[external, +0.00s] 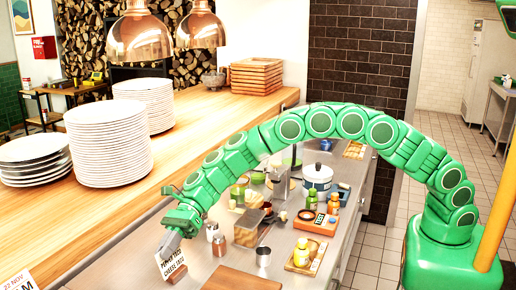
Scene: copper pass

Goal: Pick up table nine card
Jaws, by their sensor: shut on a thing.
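My gripper (171,243) is at the left end of my green arm, beside the front edge of the wooden pass counter. It is shut on a small white card (172,267) with dark printed lines, which hangs below the fingertips. The print is too small to read surely, and I cannot make out a table number. The fingers hide the card's upper edge.
White plate stacks (108,145) stand on the wooden counter (215,130) under copper lamps. Another printed card (18,281) shows at the lower left corner. The steel worktop below holds a pot (317,178), bottles, metal shakers, an orange device (316,221) and a wooden board (237,279).

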